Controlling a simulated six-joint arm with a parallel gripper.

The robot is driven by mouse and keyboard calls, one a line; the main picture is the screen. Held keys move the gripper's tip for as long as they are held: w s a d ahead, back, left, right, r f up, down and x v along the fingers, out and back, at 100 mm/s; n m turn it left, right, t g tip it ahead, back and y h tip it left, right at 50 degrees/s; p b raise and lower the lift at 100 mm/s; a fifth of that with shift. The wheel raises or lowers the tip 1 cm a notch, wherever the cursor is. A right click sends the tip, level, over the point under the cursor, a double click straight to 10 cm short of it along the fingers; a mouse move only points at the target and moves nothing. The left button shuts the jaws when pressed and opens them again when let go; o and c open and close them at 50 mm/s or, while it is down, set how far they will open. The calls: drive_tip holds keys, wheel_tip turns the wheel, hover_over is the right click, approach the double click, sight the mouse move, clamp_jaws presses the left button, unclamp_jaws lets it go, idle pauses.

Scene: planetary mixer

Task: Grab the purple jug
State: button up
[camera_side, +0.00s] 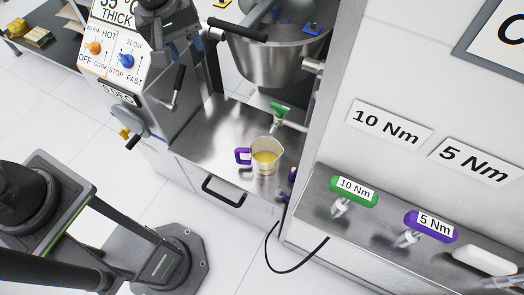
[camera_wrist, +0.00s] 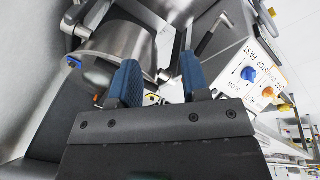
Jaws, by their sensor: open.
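The purple jug (camera_side: 266,163) is a pale metal-looking jug with a purple handle on its left and yellow contents. It stands upright on the steel counter below the mixing bowl in the side view. I cannot make it out in the wrist view. My gripper shows in the wrist view (camera_wrist: 157,78) with its two blue fingers apart and nothing between them. In the side view it is at the top, beside the control panel, well above and left of the jug. It does not touch the jug.
The mixing bowl (camera_side: 275,62) overhangs the counter (camera_side: 205,146), with a green-handled valve (camera_side: 281,108) behind the jug. A black lever (camera_side: 238,30) juts out near my gripper. A control panel (camera_side: 117,48) stands at left. Green (camera_side: 353,191) and purple (camera_side: 431,226) torque tools lie at right.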

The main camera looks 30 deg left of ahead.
drive_tip(key=w+d+f+n, duration=0.2)
drive_tip(key=w+d+f, duration=0.15)
drive_tip(key=f, duration=0.35)
drive_tip(key=n+g, duration=0.3)
drive_tip(key=n, duration=0.4)
hover_over(257, 162)
drive_tip(key=w, duration=0.1)
wheel_tip(257, 162, down, 21)
drive_tip(key=shift+y, duration=0.3)
drive_tip(key=shift+s+a+f, duration=0.1)
drive_tip(key=shift+f, duration=3.5)
drive_tip(key=shift+s+a+f, duration=0.1)
drive_tip(key=shift+f, duration=3.45)
drive_tip(key=shift+c, duration=0.3)
clamp_jaws()
